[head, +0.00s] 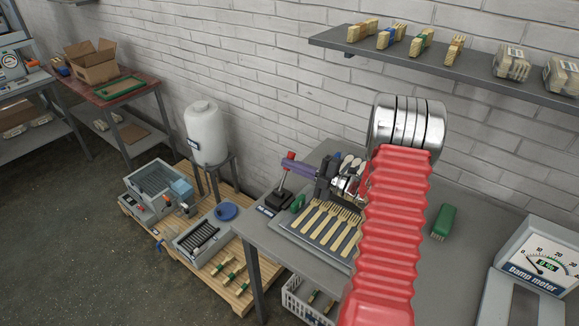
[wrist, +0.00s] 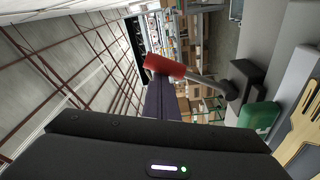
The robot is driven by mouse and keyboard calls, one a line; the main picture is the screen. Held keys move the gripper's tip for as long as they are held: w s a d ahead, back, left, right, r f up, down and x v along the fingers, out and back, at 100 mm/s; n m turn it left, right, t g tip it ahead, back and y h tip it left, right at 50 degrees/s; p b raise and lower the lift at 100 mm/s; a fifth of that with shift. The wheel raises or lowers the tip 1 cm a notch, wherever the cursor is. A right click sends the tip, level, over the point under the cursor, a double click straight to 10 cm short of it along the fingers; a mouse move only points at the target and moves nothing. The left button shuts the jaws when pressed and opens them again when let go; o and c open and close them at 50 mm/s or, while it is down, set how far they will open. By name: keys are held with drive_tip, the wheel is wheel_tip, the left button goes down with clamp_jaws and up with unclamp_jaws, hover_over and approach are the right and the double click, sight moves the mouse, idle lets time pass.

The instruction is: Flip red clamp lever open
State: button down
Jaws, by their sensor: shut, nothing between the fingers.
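The clamp lever has a red cylindrical grip (head: 289,155) on a thin metal rod. The rod rises, nearly upright and slightly tilted, from a black base (head: 279,199) at the table's left end. In the wrist view the red grip (wrist: 164,66) is just beyond my fingertips, with its rod running right to the black base (wrist: 246,80). My gripper (head: 286,166) has purple fingers, shut and empty. Its tips are right at the red grip; I cannot tell whether they touch it. The fingers also show in the wrist view (wrist: 161,90), overlapping the grip's lower edge.
A tray (head: 288,229) of wooden forks lies on the grey table beside the lever. A green object (head: 297,203) sits close to the base. A green brush (head: 444,221) and a meter (head: 540,257) are at right. A white tank (head: 205,133) stands left, beyond the table.

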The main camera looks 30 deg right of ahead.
drive_tip(key=shift+d+h, duration=0.3)
drive_tip(key=shift+d, duration=0.1)
drive_tip(key=a+r, duration=0.2)
drive_tip(key=a, duration=0.2)
drive_tip(key=v, duration=1)
drive_tip(key=shift+s+f, duration=0.25)
drive_tip(key=shift+f, duration=0.05)
drive_tip(key=shift+a, duration=0.1)
